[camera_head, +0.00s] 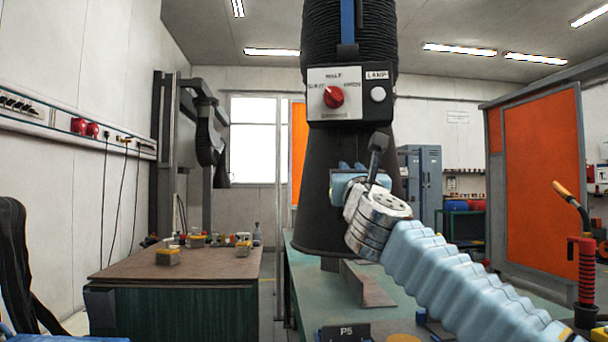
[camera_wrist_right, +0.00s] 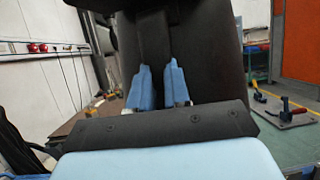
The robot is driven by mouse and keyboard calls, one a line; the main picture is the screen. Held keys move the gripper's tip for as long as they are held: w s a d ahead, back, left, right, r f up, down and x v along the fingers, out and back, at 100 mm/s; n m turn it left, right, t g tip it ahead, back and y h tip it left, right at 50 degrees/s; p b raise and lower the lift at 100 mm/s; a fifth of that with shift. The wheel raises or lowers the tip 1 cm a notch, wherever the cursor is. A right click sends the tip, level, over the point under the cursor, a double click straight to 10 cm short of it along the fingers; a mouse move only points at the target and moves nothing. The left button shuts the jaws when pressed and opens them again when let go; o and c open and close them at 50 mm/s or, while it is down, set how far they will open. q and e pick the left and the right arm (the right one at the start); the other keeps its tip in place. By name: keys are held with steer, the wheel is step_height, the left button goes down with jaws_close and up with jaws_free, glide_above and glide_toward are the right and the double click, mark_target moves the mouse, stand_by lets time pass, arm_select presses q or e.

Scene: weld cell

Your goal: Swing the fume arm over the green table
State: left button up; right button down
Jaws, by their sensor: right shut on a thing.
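The fume arm's black hood (camera_head: 322,215) hangs in the middle of the head view under a ribbed black hose (camera_head: 349,40). Its panel (camera_head: 330,78) has a red knob and a lamp button. My right gripper (camera_head: 352,177) is at the hood's front. In the wrist view, its blue fingers (camera_wrist_right: 159,88) are shut on the hood's dark handle (camera_wrist_right: 154,45). The green-topped table (camera_head: 310,295) lies behind and below the hood's rim in the head view; the hood hides part of it. It also shows in the wrist view (camera_wrist_right: 285,152). My left gripper is out of view.
A brown-topped table (camera_head: 195,268) with small boxes and bottles stands at the left. A steel angle piece (camera_head: 366,285) and a P5 sign (camera_head: 344,333) are on the green table. An orange screen (camera_head: 541,185) and a torch (camera_head: 586,262) stand at the right.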

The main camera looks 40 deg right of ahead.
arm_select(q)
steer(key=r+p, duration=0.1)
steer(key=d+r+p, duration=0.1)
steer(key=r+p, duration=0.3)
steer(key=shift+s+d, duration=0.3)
arm_select(e)
steer(key=s+d+m+g+h, duration=0.2)
steer(key=s+d+g+h, duration=0.1)
steer(key=s+d, duration=1.4)
steer(key=s, duration=0.4)
steer(key=shift+d+f, duration=0.15)
steer(key=shift+f, duration=0.05)
steer(key=c, duration=1.1)
jaws_free()
steer(key=shift+w, duration=0.1)
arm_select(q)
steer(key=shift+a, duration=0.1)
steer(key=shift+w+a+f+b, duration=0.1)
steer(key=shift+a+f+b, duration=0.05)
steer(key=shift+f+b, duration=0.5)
arm_select(e)
steer(key=v, duration=1.4)
steer(key=shift+f, duration=0.1)
